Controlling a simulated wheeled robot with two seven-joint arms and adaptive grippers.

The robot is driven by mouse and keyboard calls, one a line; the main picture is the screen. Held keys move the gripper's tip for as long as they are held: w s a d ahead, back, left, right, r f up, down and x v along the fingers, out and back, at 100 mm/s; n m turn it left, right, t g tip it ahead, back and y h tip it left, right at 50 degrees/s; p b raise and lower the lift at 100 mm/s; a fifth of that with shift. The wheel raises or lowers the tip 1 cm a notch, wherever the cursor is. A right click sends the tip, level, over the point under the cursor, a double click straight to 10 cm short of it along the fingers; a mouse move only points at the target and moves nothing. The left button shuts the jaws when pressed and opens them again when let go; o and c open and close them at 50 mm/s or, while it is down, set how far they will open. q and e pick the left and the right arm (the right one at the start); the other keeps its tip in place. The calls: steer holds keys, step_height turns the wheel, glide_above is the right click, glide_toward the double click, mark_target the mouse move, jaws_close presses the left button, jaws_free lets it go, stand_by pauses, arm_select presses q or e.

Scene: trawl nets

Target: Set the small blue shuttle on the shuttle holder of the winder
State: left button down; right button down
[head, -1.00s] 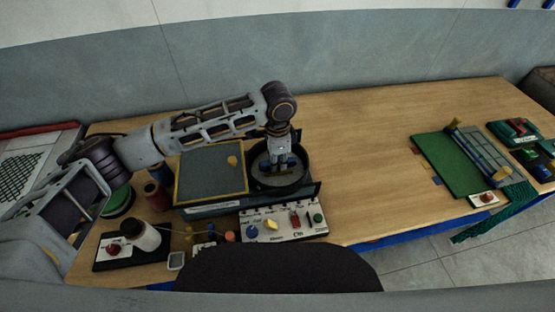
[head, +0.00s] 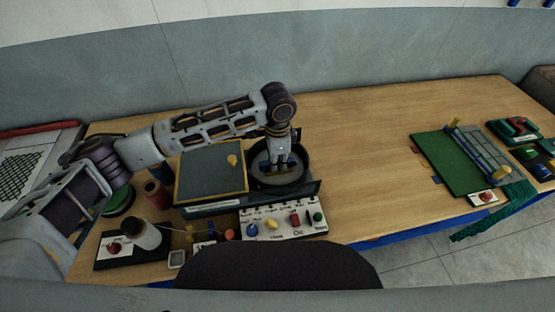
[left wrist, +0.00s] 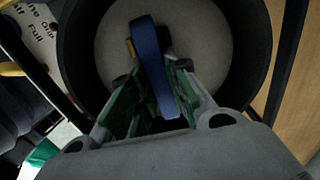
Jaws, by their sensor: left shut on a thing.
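My left gripper (head: 278,168) reaches down into a round black-walled dish (head: 304,165) on the winder. In the left wrist view the gripper (left wrist: 155,105) is shut on the small blue shuttle (left wrist: 148,50), a narrow strap-like shape between the fingers. The shuttle lies over the dish's pale floor (left wrist: 100,50). A small orange-brown piece (left wrist: 130,47) shows beside it. The fingers hide part of the shuttle, and I cannot tell whether it touches the floor or a holder. My right gripper is not in view.
A control panel (head: 285,232) with coloured knobs stands in front of the dish. A grey framed board (head: 210,175) is at its left. A white-and-dark spool (head: 147,236) stands front left. A green board (head: 440,165) lies at right. The middle of the table is clear.

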arm_select(q)
steer(key=c, duration=1.4)
jaws_free()
steer(key=shift+c, duration=0.2)
steer(key=shift+o, duration=0.7)
steer(key=shift+r, duration=0.7)
step_height(320, 180, up, 10)
steer(key=shift+r, duration=0.25)
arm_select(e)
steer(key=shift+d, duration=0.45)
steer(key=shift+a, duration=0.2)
